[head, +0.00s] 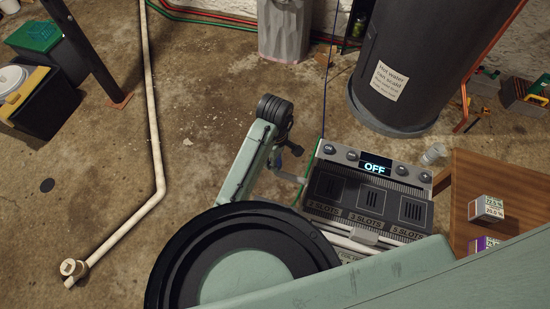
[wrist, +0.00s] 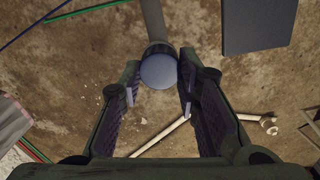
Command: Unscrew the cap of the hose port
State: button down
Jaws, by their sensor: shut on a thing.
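In the wrist view a round, plain blue-grey cap (wrist: 158,72) sits at the end of a grey pipe-like port (wrist: 154,20). My gripper (wrist: 160,76) has one finger on each side of the cap and is shut on it. There the cap and fingertips are small and partly hidden by my arm. Whether the cap is loose on the port cannot be told.
A wooden table (head: 500,175) with small boxes stands right of the machine. A dark tank (head: 415,60) and a grey bin (head: 285,30) stand behind. A white pipe (head: 152,120) lies on the floor at left. The floor between pipe and machine is mostly clear.

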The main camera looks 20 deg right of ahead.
jog(key=n, duration=0.3)
jog(key=shift+s+f+n, duration=0.1)
jog(key=shift+s+n, duration=0.05)
jog(key=shift+n, duration=0.25)
jog(key=n, duration=0.4)
jog(key=shift+r, duration=1.3)
jog(key=shift+r, duration=2.05)
